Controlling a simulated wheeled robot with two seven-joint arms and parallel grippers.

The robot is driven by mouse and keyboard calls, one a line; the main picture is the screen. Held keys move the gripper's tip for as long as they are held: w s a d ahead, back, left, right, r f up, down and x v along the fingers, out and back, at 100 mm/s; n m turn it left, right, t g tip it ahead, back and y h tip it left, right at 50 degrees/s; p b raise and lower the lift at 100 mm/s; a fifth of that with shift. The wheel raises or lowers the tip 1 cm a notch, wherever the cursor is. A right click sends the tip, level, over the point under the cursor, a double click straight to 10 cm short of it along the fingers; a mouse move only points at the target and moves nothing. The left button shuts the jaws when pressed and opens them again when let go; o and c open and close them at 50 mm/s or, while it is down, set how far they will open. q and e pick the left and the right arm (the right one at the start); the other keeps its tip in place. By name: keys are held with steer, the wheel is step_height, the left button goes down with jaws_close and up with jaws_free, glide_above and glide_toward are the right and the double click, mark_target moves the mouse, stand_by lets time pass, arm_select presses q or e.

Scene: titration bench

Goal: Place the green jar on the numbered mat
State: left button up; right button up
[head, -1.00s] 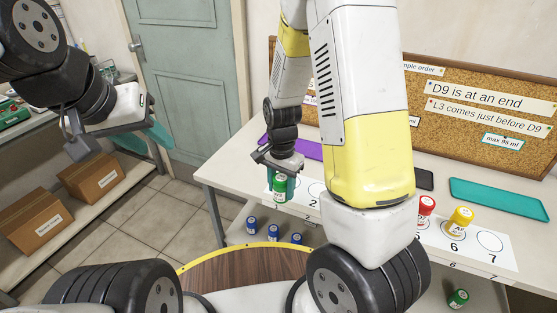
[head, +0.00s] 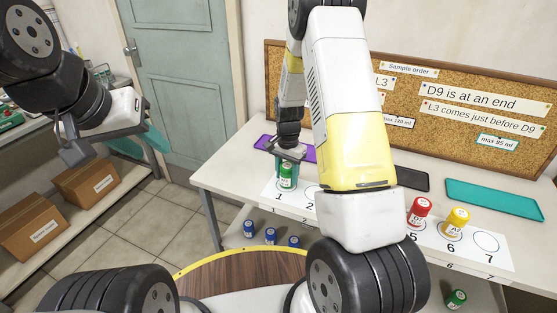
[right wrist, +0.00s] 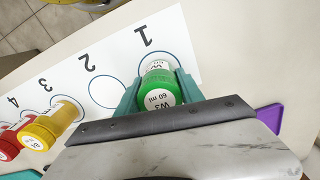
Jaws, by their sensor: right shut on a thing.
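The green jar (head: 287,181), labelled W3 60 ml in the right wrist view (right wrist: 158,92), is upright at circle 1 of the numbered mat (head: 300,203). My right gripper (head: 287,168) is shut on it from above, its teal fingers on either side of the jar. Its base lies within or just over the circle; I cannot tell whether it touches the mat. Circle 2 shows empty in the right wrist view. My left gripper (head: 152,138) hangs at the left, away from the bench; its finger gap is not clear.
Red (head: 418,209) and yellow (head: 456,222) jars stand at 5 and 6; circle 7 is empty. The right wrist view shows another yellow jar (right wrist: 50,125) and a red one near 3 and 4. Several blue jars and another green jar (head: 456,298) are below. A corkboard (head: 440,75) stands behind.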

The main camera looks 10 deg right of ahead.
steer(key=o, duration=1.4)
steer(key=shift+f, duration=0.1)
step_height(320, 180, up, 12)
steer(key=s+a+r+n+t+y, duration=0.2)
steer(key=s+r+n+t, duration=0.3)
steer(key=s+r, duration=1.25)
steer(key=s+r+n+t, duration=0.1)
steer(key=s+r+n, duration=0.2)
steer(key=s, duration=0.4)
steer(key=shift+a+n, duration=0.15)
steer(key=shift+n, duration=0.45)
steer(key=shift+r, duration=0.1)
